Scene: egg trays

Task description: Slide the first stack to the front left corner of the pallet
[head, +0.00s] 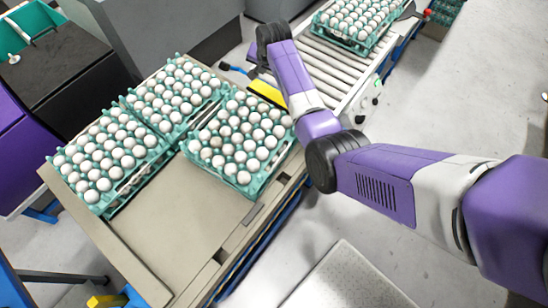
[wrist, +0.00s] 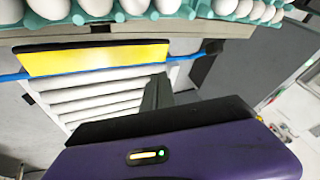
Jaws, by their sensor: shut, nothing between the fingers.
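Three teal egg-tray stacks full of pale eggs stand on the beige pallet surface (head: 165,225) in the head view: a left stack (head: 108,205), a back stack (head: 180,130) and a right stack (head: 235,182). I cannot tell which is the first stack. A tray edge with eggs (wrist: 185,12) crosses the top of the wrist view. My gripper (wrist: 158,90) is shut and empty over the rollers, apart from that tray. In the head view my arm mostly hides it, beyond the right stack.
A roller conveyor (head: 318,68) runs behind the pallet surface and carries another egg tray (head: 348,42). A yellow panel (wrist: 95,57) with a blue bar lies between rollers and trays. The front of the pallet surface is bare. Dark machine housings stand at left.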

